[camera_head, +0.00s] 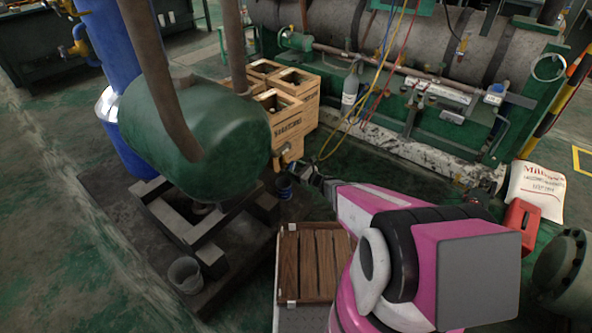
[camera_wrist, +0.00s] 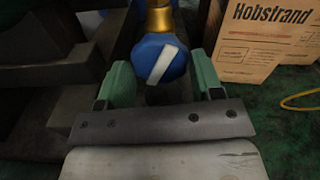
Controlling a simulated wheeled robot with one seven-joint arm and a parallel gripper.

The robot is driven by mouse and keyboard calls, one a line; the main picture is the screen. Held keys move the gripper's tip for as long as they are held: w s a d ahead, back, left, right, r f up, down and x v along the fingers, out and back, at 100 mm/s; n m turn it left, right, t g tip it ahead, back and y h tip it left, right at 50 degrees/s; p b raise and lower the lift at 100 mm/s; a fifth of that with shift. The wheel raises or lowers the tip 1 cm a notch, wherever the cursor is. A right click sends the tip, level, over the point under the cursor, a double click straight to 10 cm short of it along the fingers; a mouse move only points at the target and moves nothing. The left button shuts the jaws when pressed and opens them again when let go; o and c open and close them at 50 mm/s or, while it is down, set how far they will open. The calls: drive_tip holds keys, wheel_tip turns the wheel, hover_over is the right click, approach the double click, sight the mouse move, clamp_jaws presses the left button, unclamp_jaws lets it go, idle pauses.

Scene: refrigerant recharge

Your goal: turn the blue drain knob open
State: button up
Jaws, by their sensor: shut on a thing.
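The blue drain knob (camera_wrist: 152,50) is round with a white bar mark across it, tilted in the wrist view, and sits below a brass fitting (camera_wrist: 159,20). In the head view the knob (camera_head: 284,188) is a small blue shape beside the green tank (camera_head: 195,135). My gripper (camera_wrist: 159,75) has one green finger on each side of the knob and is shut on it. In the head view my gripper (camera_head: 300,173) reaches the knob from the right, and its fingertips are too small to make out.
Wooden crates (camera_head: 285,112) stand behind the knob; a printed box face (camera_wrist: 247,40) shows close on the right. A dark metal stand (camera_head: 180,225) holds the tank.

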idle(0.3)
drive_tip(key=n, duration=0.4)
drive_tip(key=o, duration=0.9)
drive_tip(key=shift+s+d, duration=0.1)
drive_tip(key=shift+d, duration=0.05)
drive_tip(key=v, duration=0.6)
drive_tip(key=shift+s+d, duration=0.2)
drive_tip(key=shift+d, duration=0.1)
